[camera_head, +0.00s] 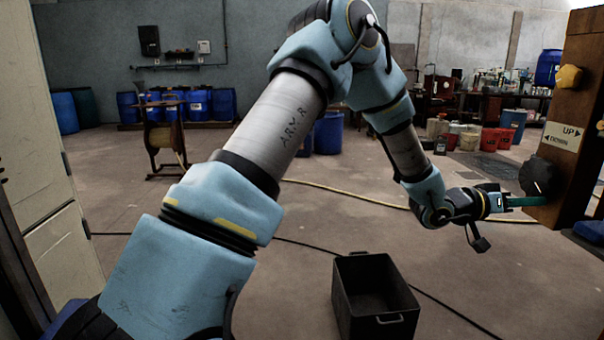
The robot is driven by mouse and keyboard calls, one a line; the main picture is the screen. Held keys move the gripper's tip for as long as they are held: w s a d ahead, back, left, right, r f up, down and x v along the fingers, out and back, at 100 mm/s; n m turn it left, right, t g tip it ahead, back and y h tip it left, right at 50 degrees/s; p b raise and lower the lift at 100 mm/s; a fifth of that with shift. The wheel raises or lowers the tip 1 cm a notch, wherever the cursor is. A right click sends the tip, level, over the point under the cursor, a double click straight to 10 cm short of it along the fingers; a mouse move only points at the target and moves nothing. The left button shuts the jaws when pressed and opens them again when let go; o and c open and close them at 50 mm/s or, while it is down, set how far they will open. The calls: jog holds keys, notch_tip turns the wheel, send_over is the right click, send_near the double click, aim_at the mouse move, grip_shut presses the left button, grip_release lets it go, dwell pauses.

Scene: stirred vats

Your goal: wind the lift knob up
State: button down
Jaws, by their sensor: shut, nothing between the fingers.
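A black lobed knob (538,176) sits on the left side of a brown wooden post (583,95) at the right edge. I take it to be the lift knob. A pale sign (562,136) above it reads "UP" with arrows; its smaller lettering is hard to read. My gripper (542,201) reaches in from the left with its teal fingers shut and empty. The fingertips are just under the knob in the picture, near the post. I cannot tell whether they touch the knob.
A yellow knob (568,77) is higher on the post. A dark open bin (372,298) stands on the floor below my arm. A yellow hose (345,195) and a black cable cross the floor. Blue drums (198,104) and a cluttered bench (515,95) stand at the back.

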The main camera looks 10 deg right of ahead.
jog(key=shift+d, duration=0.85)
jog(key=shift+w+r, duration=0.2)
jog(key=shift+r, duration=0.05)
jog(key=shift+w+f, duration=0.35)
jog(key=shift+w, duration=0.05)
dwell(0.4)
jog(key=shift+w+d+f, duration=0.1)
jog(key=shift+w+f, duration=0.35)
jog(key=shift+w, duration=0.15)
jog(key=shift+w+f, duration=0.1)
jog(key=shift+w, duration=0.2)
jog(key=shift+w+f, duration=0.15)
jog(key=shift+w, duration=0.5)
jog(key=shift+d, duration=0.1)
